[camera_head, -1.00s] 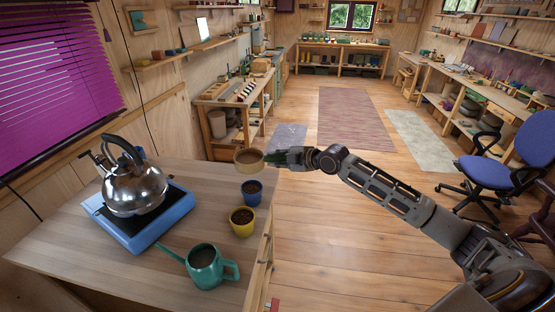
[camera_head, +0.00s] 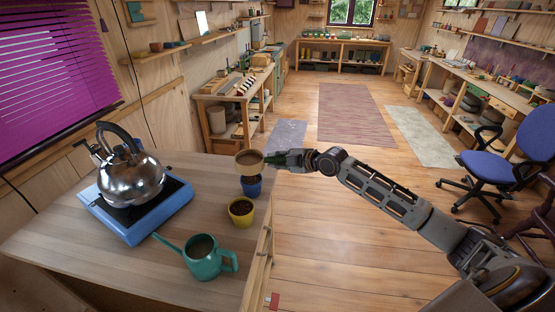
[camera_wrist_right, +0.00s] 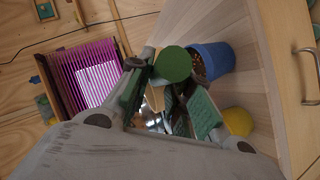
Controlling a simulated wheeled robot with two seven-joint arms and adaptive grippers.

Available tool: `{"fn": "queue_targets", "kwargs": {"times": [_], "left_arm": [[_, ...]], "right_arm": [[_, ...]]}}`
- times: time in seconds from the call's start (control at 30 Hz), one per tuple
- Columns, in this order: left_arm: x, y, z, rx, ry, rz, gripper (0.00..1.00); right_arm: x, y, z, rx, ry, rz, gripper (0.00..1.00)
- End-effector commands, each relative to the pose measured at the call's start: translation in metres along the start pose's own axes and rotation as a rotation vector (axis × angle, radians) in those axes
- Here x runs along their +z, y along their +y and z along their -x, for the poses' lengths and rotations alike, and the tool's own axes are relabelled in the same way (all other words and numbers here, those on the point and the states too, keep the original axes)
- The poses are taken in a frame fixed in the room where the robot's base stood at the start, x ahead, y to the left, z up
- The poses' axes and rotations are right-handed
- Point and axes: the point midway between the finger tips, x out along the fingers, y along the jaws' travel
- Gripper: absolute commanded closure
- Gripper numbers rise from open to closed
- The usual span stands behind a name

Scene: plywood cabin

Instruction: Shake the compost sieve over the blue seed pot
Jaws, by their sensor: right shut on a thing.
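The compost sieve (camera_head: 249,161), a round tan-rimmed pan with brown contents, is held roughly level above the blue seed pot (camera_head: 252,188). It hides the back part of the pot's rim. My right gripper (camera_head: 277,159) is shut on the sieve at its right side. In the right wrist view, a round green end (camera_wrist_right: 172,63), seemingly the sieve's handle, shows between the fingers (camera_wrist_right: 168,98). The blue pot, with dark soil in it, also shows there (camera_wrist_right: 214,60), just beyond the gripper. My left gripper is out of view.
A yellow pot (camera_head: 241,213) with soil stands in front of the blue pot. A teal watering can (camera_head: 205,262) is nearer. A steel kettle (camera_head: 132,183) sits on a blue stove (camera_head: 146,222) at the left of the wooden bench (camera_head: 95,260). Open floor lies right.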

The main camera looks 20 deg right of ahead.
Motion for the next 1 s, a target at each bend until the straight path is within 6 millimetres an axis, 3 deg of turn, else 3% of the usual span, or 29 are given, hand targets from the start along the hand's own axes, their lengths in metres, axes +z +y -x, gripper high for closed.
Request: {"fn": "queue_targets", "kwargs": {"times": [0.73,1.0], "left_arm": [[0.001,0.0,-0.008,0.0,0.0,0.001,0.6],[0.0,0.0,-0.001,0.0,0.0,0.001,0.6]], "right_arm": [[0.004,-0.01,-0.005,0.002,0.001,0.0,1.0],[-0.007,-0.011,-0.009,0.001,0.002,0.0,1.0]]}}
